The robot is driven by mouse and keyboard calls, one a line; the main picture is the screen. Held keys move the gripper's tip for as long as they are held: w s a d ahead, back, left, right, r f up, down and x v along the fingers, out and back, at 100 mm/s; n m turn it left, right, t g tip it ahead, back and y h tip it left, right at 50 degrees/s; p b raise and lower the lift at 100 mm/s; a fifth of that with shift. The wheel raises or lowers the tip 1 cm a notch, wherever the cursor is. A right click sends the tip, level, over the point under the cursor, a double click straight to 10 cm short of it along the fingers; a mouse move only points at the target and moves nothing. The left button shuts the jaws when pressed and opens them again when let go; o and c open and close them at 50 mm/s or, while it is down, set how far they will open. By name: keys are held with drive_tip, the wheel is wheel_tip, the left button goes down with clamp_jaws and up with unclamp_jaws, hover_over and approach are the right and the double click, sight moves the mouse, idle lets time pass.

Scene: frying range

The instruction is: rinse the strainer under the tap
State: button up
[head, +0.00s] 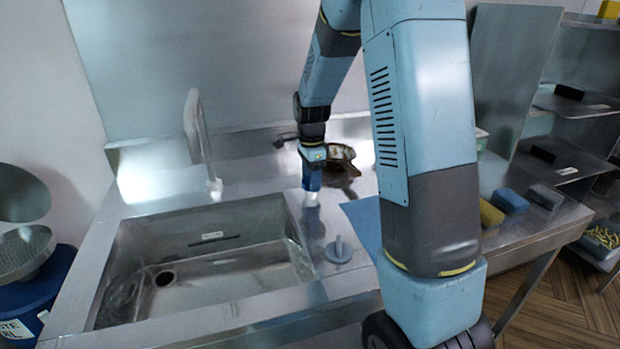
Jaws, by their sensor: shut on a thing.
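My gripper (312,161) points down over the counter strip just right of the sink. It is shut on a narrow dark-blue thing with a pale lower end (311,182); what this is I cannot tell. A perforated metal dish (24,250), which looks like a strainer, rests on a blue drum at the far left, well away from my gripper. The tap (194,130) is a tall curved spout at the back left of the sink. No water stream shows. The sink (215,262) looks empty, with a dark drain at its left.
A dark round vessel (342,153) stands behind my gripper, partly hidden. A grey knob (339,249) rises from the counter right of the sink. Yellow and blue blocks (510,201) lie on the right counter. Shelves (575,105) stand beyond. My arm hides the middle right.

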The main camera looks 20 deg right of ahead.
drive_tip(key=n, duration=0.4)
drive_tip(key=shift+w+n, duration=0.1)
drive_tip(key=shift+n, duration=1.9)
drive_tip(key=shift+r, duration=0.1)
drive_tip(key=o, duration=1.1)
drive_tip(key=shift+c, duration=0.2)
wheel_tip(320, 180, up, 14)
drive_tip(key=shift+f, duration=0.2)
